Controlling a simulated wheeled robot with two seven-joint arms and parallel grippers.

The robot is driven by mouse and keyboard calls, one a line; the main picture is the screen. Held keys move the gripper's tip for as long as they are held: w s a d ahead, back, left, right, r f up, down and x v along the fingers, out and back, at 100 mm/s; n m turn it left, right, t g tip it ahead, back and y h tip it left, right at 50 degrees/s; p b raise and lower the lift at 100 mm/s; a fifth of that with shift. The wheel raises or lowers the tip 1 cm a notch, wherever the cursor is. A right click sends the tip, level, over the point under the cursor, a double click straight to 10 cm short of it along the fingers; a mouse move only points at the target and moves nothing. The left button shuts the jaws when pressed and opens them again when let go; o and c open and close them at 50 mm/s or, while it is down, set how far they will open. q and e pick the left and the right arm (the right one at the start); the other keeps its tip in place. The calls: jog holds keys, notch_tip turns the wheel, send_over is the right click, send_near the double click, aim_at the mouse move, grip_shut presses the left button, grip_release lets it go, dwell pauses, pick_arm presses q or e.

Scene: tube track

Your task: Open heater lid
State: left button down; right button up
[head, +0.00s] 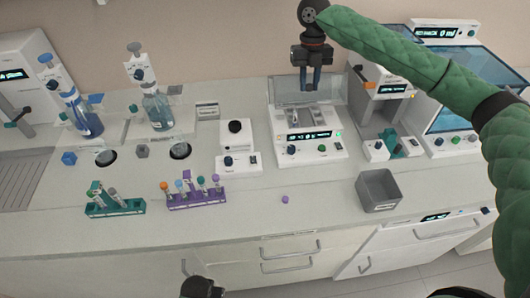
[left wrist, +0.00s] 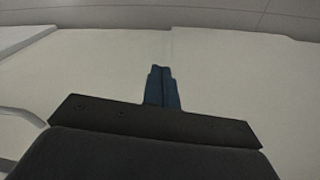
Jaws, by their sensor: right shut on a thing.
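The heater (head: 308,148) is a white block device with a lit display and knobs, standing at the back middle of the counter. Its clear lid (head: 287,92) stands raised, close to upright, along the heater's back edge. The heater's top with its dark slots shows in front of the lid. My right gripper (head: 311,87) reaches down from above at the lid and is shut on it; the exact contact is hard to see. My left gripper (left wrist: 162,72) is shut and empty in the left wrist view, over a pale surface, far from the heater.
A small white device with a black knob (head: 235,133) stands left of the heater. A grey bin (head: 378,191) stands front right. A green rack (head: 115,209) and a purple rack (head: 195,198) hold tubes. A purple cap (head: 285,199) lies loose on clear counter.

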jog(key=shift+w+r, duration=0.1)
jog(key=shift+w+r+p, duration=0.4)
jog(key=shift+p, duration=0.05)
jog(key=shift+w+r+p, duration=0.5)
jog(key=shift+w, duration=0.25)
jog(key=shift+w+r, duration=0.1)
jog(key=shift+w, duration=0.25)
jog(key=shift+w+a+r+p, duration=0.1)
jog(key=shift+w+r+p, duration=0.35)
jog(key=shift+w, duration=0.3)
jog(key=shift+w+r+p, duration=0.3)
jog(key=shift+w+p, duration=0.1)
jog(key=shift+w, duration=0.6)
